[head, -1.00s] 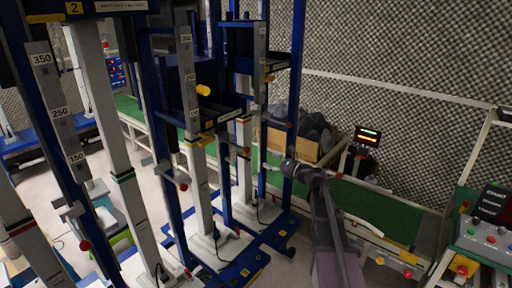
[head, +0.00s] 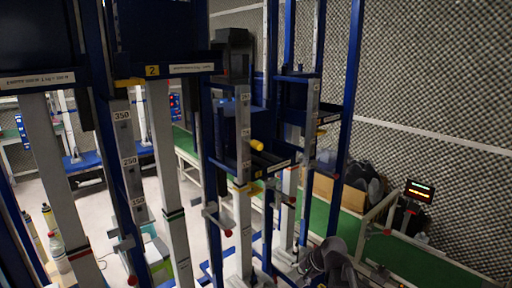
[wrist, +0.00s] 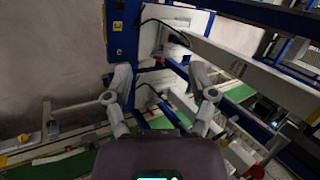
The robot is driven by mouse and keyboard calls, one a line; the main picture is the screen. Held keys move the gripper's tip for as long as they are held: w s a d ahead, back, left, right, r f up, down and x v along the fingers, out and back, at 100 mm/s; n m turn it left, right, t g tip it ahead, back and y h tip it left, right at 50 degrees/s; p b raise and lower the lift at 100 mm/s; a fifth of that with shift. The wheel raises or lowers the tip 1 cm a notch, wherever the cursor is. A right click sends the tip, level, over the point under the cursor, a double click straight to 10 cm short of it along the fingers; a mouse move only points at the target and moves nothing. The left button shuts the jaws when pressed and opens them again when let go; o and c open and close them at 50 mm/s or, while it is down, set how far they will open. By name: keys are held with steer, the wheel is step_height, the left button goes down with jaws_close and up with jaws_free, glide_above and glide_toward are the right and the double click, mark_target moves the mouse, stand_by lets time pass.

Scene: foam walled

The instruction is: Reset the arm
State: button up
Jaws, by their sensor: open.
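My gripper (wrist: 162,78) shows in the wrist view with its two grey fingers spread wide apart. It is open and nothing is held between the fingers. Beyond the fingers are blue and white frame parts and the pale floor. In the head view, a dark grey part of my arm (head: 330,262) shows at the bottom, right of the blue stands. The gripper's fingers cannot be made out in the head view.
Tall blue-and-white stands (head: 243,140) with scale markings fill the middle and left. A green conveyor (head: 395,243) runs along the patterned foam wall. A cardboard box (head: 338,192) with dark lumps and a lit display (head: 419,190) are near it. Bottles (head: 57,247) stand at lower left.

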steer(key=s+d+n+g+h+p, duration=0.2)
steer(key=s+n+h, duration=0.3)
steer(key=s, duration=0.5)
steer(key=shift+s+d+f+n+g+h, duration=0.3)
steer(key=shift+d+n+g+h, duration=0.15)
steer(key=shift+d+n, duration=0.45)
